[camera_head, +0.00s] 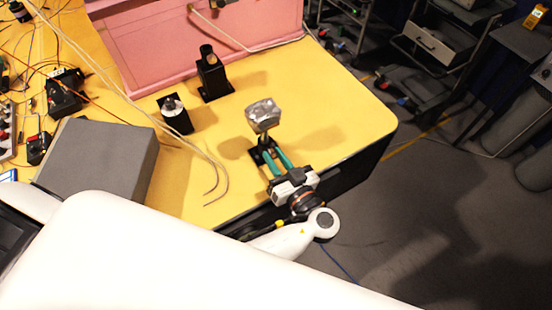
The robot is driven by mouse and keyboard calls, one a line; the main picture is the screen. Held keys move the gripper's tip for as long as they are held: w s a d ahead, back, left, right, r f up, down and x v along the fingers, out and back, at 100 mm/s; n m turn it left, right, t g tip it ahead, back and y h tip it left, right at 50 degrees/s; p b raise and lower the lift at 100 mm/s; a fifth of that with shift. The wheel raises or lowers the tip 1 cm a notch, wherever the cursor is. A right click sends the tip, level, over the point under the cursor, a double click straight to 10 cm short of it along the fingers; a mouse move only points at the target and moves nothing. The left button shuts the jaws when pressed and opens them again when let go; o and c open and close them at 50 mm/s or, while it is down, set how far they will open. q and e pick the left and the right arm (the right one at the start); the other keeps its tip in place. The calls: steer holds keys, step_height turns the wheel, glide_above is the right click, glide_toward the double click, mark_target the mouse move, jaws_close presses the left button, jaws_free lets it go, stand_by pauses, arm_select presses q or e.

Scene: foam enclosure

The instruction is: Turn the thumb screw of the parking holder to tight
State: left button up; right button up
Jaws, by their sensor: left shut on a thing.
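My left gripper (269,152) has two teal fingers and reaches in over the yellow table's front right part. It is shut, with its fingertips at a small black holder (256,156). A short post rises there with a faceted silver piece (263,113) on top. The thumb screw itself is too small and too covered by the fingers to make out; the grip appears to be at its place. I cannot tell how far it is turned. My right gripper is not in view.
A taller black holder (212,77) and a low black holder with a silvery top (174,113) stand to the left. A grey box (100,160), loose cables and a pink foam wall (200,40) bound the yellow table (340,95). Its right part is clear.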

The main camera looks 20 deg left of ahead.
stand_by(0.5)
arm_select(q)
steer(key=o, duration=1)
